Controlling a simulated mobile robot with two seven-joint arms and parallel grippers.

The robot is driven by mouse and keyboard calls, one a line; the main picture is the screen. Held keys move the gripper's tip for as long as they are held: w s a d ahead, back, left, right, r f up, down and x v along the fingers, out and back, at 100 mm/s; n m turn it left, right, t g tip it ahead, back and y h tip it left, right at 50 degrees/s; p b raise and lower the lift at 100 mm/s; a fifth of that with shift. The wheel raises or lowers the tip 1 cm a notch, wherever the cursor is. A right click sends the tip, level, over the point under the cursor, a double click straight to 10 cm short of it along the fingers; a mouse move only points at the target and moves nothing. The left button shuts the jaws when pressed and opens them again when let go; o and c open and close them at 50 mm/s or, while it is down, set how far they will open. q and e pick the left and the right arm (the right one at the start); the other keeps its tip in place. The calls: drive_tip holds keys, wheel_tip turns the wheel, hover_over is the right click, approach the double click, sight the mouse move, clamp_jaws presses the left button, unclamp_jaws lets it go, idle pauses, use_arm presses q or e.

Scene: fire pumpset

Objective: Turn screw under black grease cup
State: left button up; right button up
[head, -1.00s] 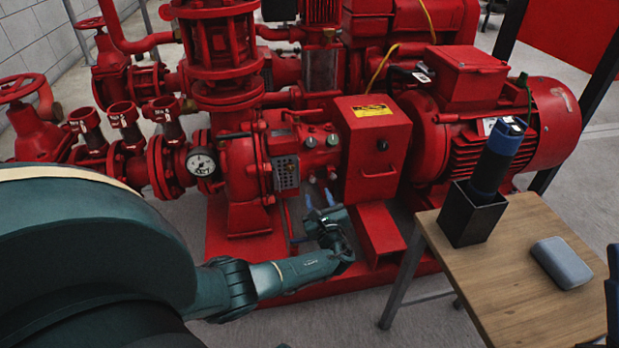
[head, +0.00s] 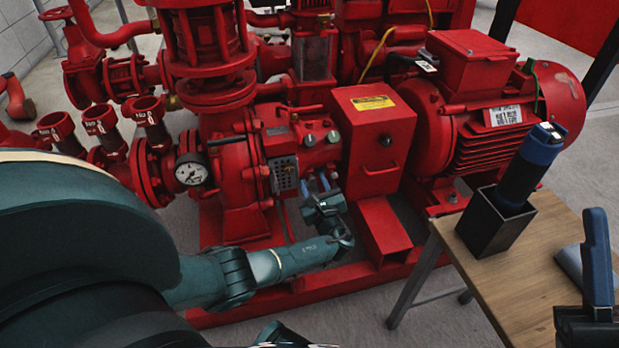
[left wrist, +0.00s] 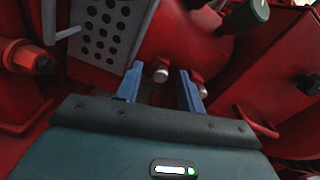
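My left gripper (head: 319,184) is at the red pump housing, below two small round caps (head: 321,139) on its face. In the left wrist view its two blue fingers (left wrist: 160,88) are apart and point at the housing. A silver screw head (left wrist: 160,72) shows between the fingers, nearer the left one, with nothing visibly gripped. A second silver screw head (left wrist: 198,88) is by the right finger, partly hidden. A dark green cap (left wrist: 260,10) is at the upper right. Which cap is the black grease cup is unclear. My right gripper (head: 597,258) shows only in part at the lower right.
A perforated metal plate (head: 285,178) is left of the gripper; a red box with a yellow label (head: 375,135) is right. A pressure gauge (head: 191,172) is further left. A wooden table (head: 505,285) at right holds a black holder (head: 488,228) with a dark blue-topped cylinder (head: 530,165).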

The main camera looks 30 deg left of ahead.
use_arm(q)
drive_tip(key=shift+w+a, duration=0.25)
drive_tip(key=shift+c, duration=0.6)
clamp_jaws()
